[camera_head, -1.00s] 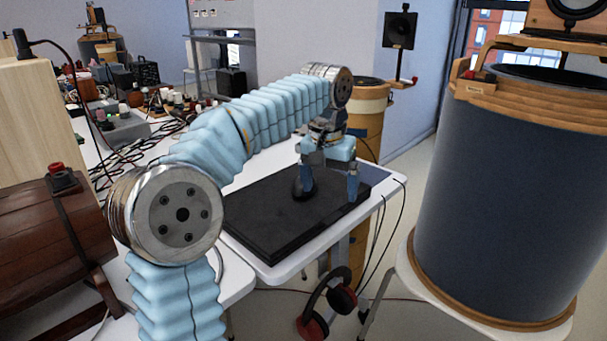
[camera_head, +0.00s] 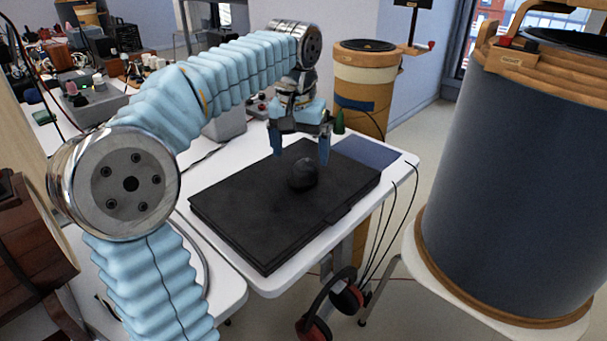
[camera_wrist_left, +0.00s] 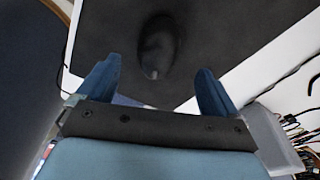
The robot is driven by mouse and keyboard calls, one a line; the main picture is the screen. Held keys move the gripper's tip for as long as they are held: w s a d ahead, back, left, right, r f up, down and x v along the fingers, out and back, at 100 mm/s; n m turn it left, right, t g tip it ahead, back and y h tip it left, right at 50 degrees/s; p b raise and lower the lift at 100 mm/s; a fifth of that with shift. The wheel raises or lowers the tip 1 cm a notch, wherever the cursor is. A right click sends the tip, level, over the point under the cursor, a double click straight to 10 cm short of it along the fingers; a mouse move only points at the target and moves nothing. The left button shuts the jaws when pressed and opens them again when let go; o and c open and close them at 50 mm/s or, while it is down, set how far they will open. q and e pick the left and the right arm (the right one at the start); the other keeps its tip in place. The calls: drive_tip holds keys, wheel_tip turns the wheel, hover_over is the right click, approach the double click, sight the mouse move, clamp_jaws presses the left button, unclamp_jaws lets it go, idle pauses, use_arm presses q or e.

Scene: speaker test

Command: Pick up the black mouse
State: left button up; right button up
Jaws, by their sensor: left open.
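The black mouse (camera_head: 303,174) lies on the flat black case (camera_head: 262,222) on the white table. My left gripper (camera_head: 300,157) is open and empty, above the case and just behind the mouse, with its blue fingers spread apart. In the left wrist view the mouse (camera_wrist_left: 158,46) shows beyond the gap between the two fingertips of the left gripper (camera_wrist_left: 153,72), and nothing is between the fingers. My right gripper is not in view.
The white table (camera_head: 268,283) has a free strip in front of the case. A large dark drum with wooden rims (camera_head: 520,170) stands at the right. Headphones (camera_head: 330,303) hang below the table edge. Small items crowd the back left.

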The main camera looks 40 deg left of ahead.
sight(303, 166)
use_arm(q)
drive_tip(key=f, duration=0.5)
drive_tip(key=shift+w, duration=0.4)
drive_tip(key=c, duration=1.2)
